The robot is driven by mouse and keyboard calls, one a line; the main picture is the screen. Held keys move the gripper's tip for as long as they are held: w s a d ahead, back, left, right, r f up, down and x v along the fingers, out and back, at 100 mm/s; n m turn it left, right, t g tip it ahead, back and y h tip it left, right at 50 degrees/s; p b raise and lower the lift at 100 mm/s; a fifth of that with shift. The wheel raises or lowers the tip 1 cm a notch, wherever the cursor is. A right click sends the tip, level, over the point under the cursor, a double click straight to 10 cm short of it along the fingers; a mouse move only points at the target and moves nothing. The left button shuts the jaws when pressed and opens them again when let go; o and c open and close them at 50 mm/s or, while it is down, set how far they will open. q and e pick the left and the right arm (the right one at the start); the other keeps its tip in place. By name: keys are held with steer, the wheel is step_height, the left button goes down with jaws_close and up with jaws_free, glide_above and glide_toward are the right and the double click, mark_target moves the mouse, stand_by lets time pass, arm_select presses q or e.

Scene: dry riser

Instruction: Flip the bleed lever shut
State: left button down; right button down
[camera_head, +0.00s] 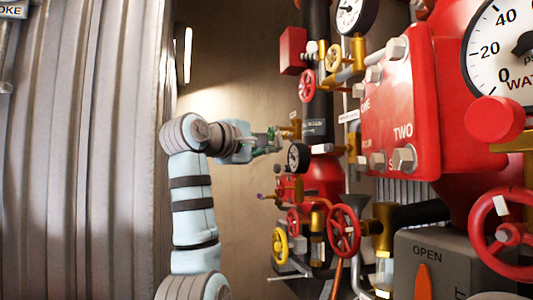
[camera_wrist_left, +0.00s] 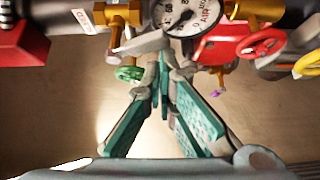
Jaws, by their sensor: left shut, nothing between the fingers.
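A flat grey lever (camera_wrist_left: 143,45) on a brass fitting (camera_wrist_left: 118,14) shows at the top of the left wrist view; I take it to be the bleed lever, but no readable label confirms this. In the head view the brass fitting (camera_head: 293,128) is small and the lever is hard to make out. My left gripper (camera_head: 277,139) is shut and empty, reaching right toward the fitting. In the left wrist view its fingertips (camera_wrist_left: 163,62) are together close beside the lever's right end; I cannot tell whether they touch it. My right gripper is not in view.
A round AIR gauge (camera_wrist_left: 186,14) is right of the fingertips. A small green wheel (camera_wrist_left: 129,73) is to their left. A purple-tipped part (camera_wrist_left: 217,93) and red wheel (camera_head: 344,231) are lower in the pipework. A red panel (camera_head: 402,110) stands right; the left is open before corrugated metal (camera_head: 80,150).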

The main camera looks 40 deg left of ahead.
mark_target(279, 138)
arm_select(q)
steer(key=shift+s+d+r+n+g+p, duration=0.35)
steer(key=shift+d+r+n+p, duration=0.05)
steer(key=shift+d+r, duration=0.25)
steer(key=shift+s+d+r+n+g+p, duration=0.4)
steer(key=shift+d+r, duration=0.1)
steer(key=shift+d, duration=0.15)
steer(key=shift+d+r+n+g+h+p, duration=0.2)
steer(key=shift+n+g+h+p, duration=0.25)
steer(key=shift+p, duration=0.3)
steer(key=shift+n, duration=0.35)
